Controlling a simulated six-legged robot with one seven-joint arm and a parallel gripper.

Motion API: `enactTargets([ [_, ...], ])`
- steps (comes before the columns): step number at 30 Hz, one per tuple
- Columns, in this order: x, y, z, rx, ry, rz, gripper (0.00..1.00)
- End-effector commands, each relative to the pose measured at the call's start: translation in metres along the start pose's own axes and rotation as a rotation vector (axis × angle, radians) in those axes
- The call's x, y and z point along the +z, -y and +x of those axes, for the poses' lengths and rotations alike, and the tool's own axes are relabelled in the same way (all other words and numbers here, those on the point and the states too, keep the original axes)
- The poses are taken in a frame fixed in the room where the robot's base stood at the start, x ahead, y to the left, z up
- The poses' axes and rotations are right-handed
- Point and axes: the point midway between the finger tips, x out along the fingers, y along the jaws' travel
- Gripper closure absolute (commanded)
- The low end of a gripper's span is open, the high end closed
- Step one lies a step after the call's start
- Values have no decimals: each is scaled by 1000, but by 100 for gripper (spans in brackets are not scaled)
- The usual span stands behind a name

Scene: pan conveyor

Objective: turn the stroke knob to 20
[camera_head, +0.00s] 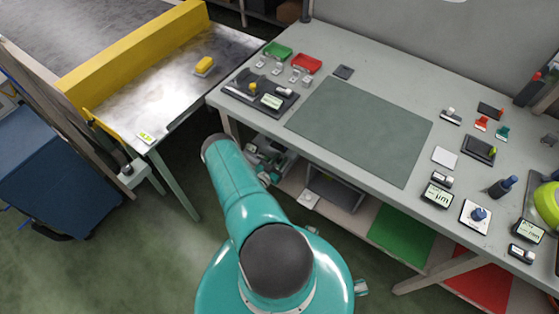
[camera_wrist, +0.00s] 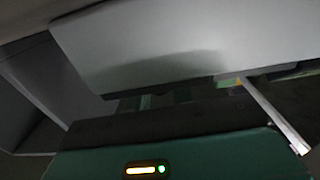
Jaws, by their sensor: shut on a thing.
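In the head view a knob with a blue top (camera_head: 478,214) stands on a white plate at the right front of the bench. A black device with a yellow knob (camera_head: 253,88) and a small display sits at the bench's left end. I cannot read which knob is the stroke knob. My teal arm reaches toward the bench's front left edge. My gripper (camera_head: 266,164) appears low by that edge, partly hidden, away from both knobs. The dark wrist view shows a teal housing with lights (camera_wrist: 145,170) and a large grey slab. What the jaws are shut on is not clear.
The bench (camera_head: 390,70) carries a dark green mat (camera_head: 362,130), with green (camera_head: 277,50) and red (camera_head: 306,63) trays near its left end. Small displays and tools crowd its right end. A metal table with a yellow block (camera_head: 204,66) stands at left. A shelf lies below the bench.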

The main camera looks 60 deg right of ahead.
Motion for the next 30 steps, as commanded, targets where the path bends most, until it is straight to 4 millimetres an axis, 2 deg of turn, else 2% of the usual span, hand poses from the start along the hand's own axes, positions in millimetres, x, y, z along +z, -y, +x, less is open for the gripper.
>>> enactTargets([
  [11,1,0,-1,42,3,-1,100],
  [12,1,0,-1,42,3,-1,69],
  [14,1,0,-1,42,3,-1,57],
  [24,0,0,-3,41,2,-1,57],
  [30,0,2,-28,39,3,-1,57],
])
